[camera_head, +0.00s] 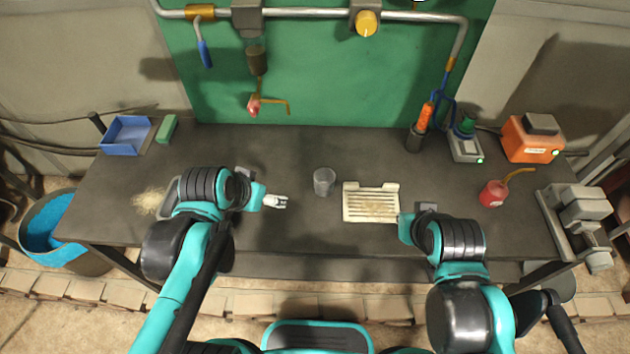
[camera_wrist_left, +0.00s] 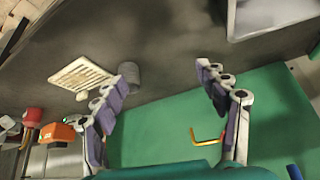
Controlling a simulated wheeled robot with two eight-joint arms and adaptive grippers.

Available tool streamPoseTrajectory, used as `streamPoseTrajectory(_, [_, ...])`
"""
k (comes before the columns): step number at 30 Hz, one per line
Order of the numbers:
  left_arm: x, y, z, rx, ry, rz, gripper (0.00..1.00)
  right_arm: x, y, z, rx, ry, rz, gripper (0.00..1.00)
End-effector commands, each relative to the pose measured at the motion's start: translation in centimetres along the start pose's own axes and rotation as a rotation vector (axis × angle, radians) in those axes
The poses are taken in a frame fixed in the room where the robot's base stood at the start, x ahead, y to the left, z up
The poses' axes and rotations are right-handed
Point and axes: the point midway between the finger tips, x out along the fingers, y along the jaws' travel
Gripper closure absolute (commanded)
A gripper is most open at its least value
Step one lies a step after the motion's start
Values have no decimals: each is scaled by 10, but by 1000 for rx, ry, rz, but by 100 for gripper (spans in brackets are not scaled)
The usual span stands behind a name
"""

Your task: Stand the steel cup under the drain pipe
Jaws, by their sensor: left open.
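The steel cup (camera_head: 324,181) stands upright on the dark bench near its middle, left of a slatted tray. It also shows in the left wrist view (camera_wrist_left: 131,76), near one fingertip. A vertical drain pipe (camera_head: 257,62) comes down the green panel, with a red valve (camera_head: 254,106) and yellow lever at its lower end. The bench below that valve is bare. My left gripper (camera_head: 275,201) is open and empty, left of the cup and apart from it; its spread fingers show in the left wrist view (camera_wrist_left: 160,85).
The slatted tray (camera_head: 371,217) lies right of the cup. A blue bin (camera_head: 126,136) and green sponge (camera_head: 167,129) sit back left. A red oil can (camera_head: 493,194), orange box (camera_head: 531,140) and screwdriver holder (camera_head: 414,139) stand right. The back middle is clear.

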Motion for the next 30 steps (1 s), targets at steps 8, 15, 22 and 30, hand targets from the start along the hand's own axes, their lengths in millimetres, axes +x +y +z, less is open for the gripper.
streamPoseTrajectory(8, [23, 18, -32, 164, -27, 103, 27, -2, 0, -1, 0, 0, 0, 100])
streamPoseTrajectory(15, [68, 47, -72, 416, -33, 267, 27, -4, 0, -3, 0, 0, 0, 100])
streamPoseTrajectory(22, [120, 80, -97, 671, 8, 437, 27, -7, 0, -5, 0, 0, 0, 100])
streamPoseTrajectory(30, [147, 97, -100, 763, 35, 497, 27, -4, 0, -3, 0, 0, 0, 100])
